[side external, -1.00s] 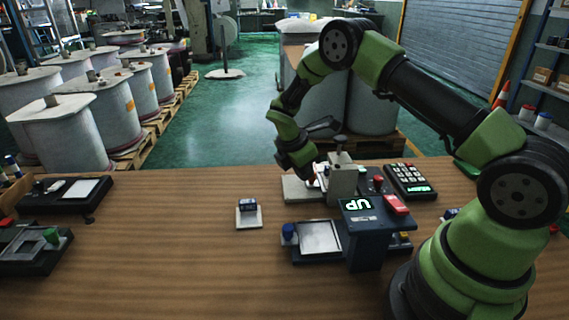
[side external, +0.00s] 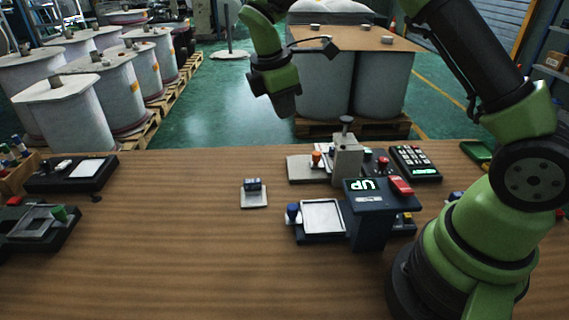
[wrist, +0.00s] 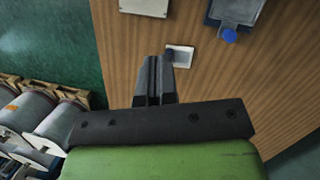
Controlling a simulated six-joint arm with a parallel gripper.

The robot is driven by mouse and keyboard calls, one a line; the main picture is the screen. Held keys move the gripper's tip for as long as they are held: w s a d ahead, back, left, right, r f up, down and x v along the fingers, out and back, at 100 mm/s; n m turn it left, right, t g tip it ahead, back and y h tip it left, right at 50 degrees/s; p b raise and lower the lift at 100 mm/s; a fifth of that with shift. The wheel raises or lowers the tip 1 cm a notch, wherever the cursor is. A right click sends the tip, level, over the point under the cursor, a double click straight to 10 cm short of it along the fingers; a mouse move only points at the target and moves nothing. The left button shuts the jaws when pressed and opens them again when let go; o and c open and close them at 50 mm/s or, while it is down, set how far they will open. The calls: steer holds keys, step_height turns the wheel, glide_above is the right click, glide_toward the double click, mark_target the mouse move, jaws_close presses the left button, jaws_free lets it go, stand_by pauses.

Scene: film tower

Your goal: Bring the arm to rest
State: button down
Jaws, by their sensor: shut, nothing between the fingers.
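My gripper (wrist: 153,80) is shut and empty in the wrist view, its two dark fingers together. The fingertips are hard to make out there. In the wrist view the table (wrist: 215,85) lies below the fingers.
A tower with a lit "UP" display (side external: 370,188), a tray with a blue knob (side external: 322,216), a grey press (side external: 346,155) and a keypad (side external: 414,162) stand right of centre.

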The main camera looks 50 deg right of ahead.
steer(key=s+a+r+m+t+y, duration=0.2)
steer(key=s+a+r+m+t, duration=0.1)
steer(key=s+r+m, duration=0.55)
steer(key=s+a+r+m+t+y, duration=0.1)
steer(key=s+r+m+t, duration=0.1)
steer(key=s+m, duration=0.2)
steer(key=s+a+r+m+t+y, duration=0.2)
steer(key=s+m, duration=0.2)
steer(key=s, duration=0.6)
steer(key=shift+a+r+t, duration=0.15)
steer(key=shift+a+t, duration=0.1)
steer(key=shift+t, duration=0.05)
